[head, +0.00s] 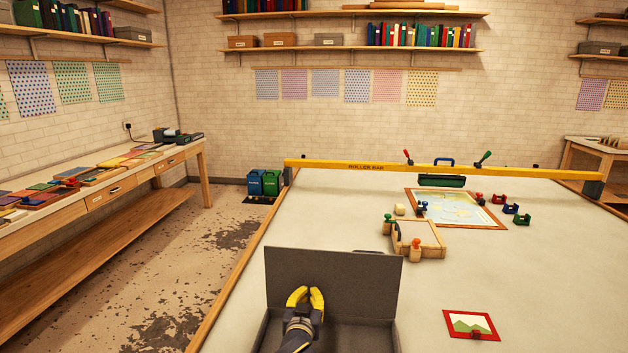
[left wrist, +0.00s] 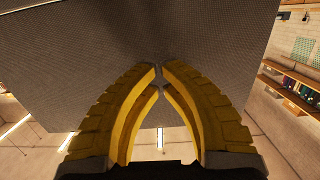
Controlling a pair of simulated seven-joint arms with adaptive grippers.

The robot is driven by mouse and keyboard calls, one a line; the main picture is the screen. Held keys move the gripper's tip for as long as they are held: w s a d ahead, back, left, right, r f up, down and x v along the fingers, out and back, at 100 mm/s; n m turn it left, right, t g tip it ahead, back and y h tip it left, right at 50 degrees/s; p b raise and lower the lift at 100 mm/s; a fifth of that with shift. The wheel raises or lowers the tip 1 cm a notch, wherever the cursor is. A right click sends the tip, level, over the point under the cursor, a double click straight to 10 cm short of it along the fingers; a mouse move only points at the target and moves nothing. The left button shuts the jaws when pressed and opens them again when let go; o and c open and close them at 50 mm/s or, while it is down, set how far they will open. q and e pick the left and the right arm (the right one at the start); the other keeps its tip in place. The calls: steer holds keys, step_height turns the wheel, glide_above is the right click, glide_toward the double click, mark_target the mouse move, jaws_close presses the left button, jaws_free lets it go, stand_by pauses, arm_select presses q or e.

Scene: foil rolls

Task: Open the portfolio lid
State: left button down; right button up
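The portfolio is a dark grey case at the near edge of the table in the head view. Its lid (head: 345,275) stands raised, close to upright, at the back of the case base (head: 355,336). My left gripper (head: 305,290) is in front of the lid's inner face, above the base. In the left wrist view the yellow fingertips (left wrist: 160,72) come together with nothing seen between them. The lid (left wrist: 150,35) fills the upper part of that view behind the fingers; I cannot tell whether they touch it. My right gripper is not in view.
A small red-framed picture (head: 471,325) lies right of the case. A wooden frame (head: 420,240) with clamps and a framed map (head: 455,208) lie farther back. A yellow roller bar (head: 440,169) spans the table's far side.

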arm_select(q)
steer(key=v, duration=1.4)
steer(key=shift+r, duration=0.15)
